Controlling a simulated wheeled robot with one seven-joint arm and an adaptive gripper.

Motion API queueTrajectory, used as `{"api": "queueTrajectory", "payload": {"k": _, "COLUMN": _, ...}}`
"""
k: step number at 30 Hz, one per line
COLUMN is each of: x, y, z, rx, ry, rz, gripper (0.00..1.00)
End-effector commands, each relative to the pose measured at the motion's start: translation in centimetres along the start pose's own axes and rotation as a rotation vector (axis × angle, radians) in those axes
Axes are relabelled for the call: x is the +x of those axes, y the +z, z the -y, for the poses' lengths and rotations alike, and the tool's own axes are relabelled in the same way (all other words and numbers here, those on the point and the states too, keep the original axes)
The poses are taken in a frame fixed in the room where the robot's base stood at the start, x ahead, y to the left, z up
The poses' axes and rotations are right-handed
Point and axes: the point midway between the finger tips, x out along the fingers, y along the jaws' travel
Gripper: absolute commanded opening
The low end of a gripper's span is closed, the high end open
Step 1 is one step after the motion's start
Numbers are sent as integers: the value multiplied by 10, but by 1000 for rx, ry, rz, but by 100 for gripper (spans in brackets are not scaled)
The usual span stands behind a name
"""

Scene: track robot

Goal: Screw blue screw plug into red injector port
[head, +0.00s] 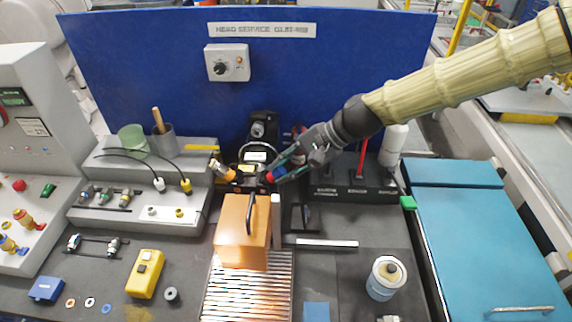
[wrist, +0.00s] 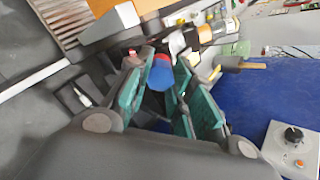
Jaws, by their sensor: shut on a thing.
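My gripper (wrist: 160,90) is shut on the blue screw plug (wrist: 160,78), whose round blue body shows between the teal finger pads. A red part (wrist: 163,59), which looks like the injector port, shows right beyond the blue in the wrist view; I cannot tell if they touch or are threaded together. In the head view, my gripper (head: 280,173) reaches in from the upper right to the black device (head: 256,150) at the back middle. The blue and red are small there, at the fingertips, partly hidden by the fingers.
An orange box (head: 240,240) with a black handle stands just in front of the device. Orange-tipped fittings (head: 229,175) sit to its left. A black rack (head: 350,188) with a white bottle (head: 393,146) is on the right. The blue panel (head: 330,90) rises behind.

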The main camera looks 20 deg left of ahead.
Motion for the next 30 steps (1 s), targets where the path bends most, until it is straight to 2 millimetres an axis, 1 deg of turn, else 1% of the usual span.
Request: {"api": "queueTrajectory", "payload": {"k": 30, "x": -1, "y": 1, "z": 2, "rx": 353, "ry": 0, "rz": 0, "gripper": 0}}
